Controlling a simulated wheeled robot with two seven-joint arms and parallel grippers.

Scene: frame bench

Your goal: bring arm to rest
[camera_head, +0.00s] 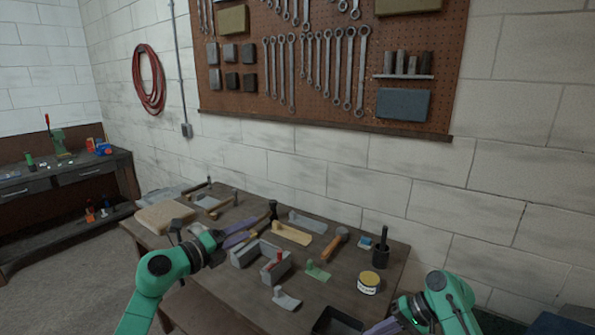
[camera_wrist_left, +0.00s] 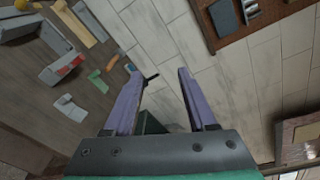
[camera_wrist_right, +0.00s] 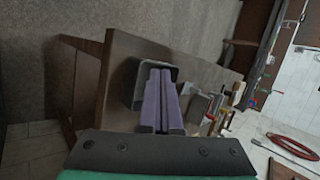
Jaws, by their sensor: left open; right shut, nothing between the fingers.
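My left gripper (camera_head: 242,233) is raised over the left part of the workbench (camera_head: 240,308). In the left wrist view its purple fingers (camera_wrist_left: 160,74) stand wide apart with nothing between them. My right gripper (camera_head: 378,327) is at the bottom edge of the head view, by the bench's front right corner and partly cut off. In the right wrist view its fingers (camera_wrist_right: 160,75) are together and hold nothing. They overlap a black tray (camera_wrist_right: 134,88) in that view; I cannot tell how far above it they are.
A pegboard (camera_head: 330,75) with wrenches hangs behind. A second bench (camera_head: 68,180) stands left.

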